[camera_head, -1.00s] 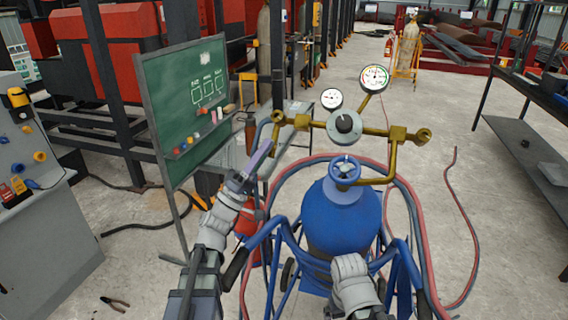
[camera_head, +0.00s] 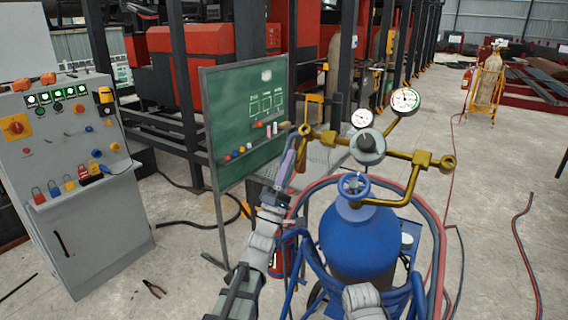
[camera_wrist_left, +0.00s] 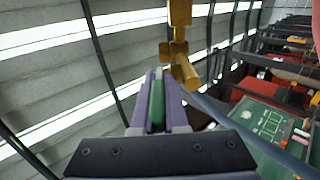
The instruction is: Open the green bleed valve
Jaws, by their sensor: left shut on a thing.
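A brass manifold (camera_head: 327,138) with two gauges stands above a blue gas cylinder (camera_head: 357,240) with a blue handwheel (camera_head: 354,186). My left gripper (camera_head: 288,160) reaches up to the left end of the manifold. In the left wrist view its purple fingers (camera_wrist_left: 157,105) are shut on a narrow green valve handle (camera_wrist_left: 157,100), just below the brass fitting (camera_wrist_left: 182,62). In the head view the fingers hide this handle. Of my right arm only a grey link shows at the bottom edge; its gripper is out of the picture.
A green chalkboard (camera_head: 245,115) stands close behind and left of my left arm. A grey control cabinet (camera_head: 75,190) is at the left. Red and blue hoses (camera_head: 435,225) loop around the cylinder. Pliers (camera_head: 153,288) lie on the floor.

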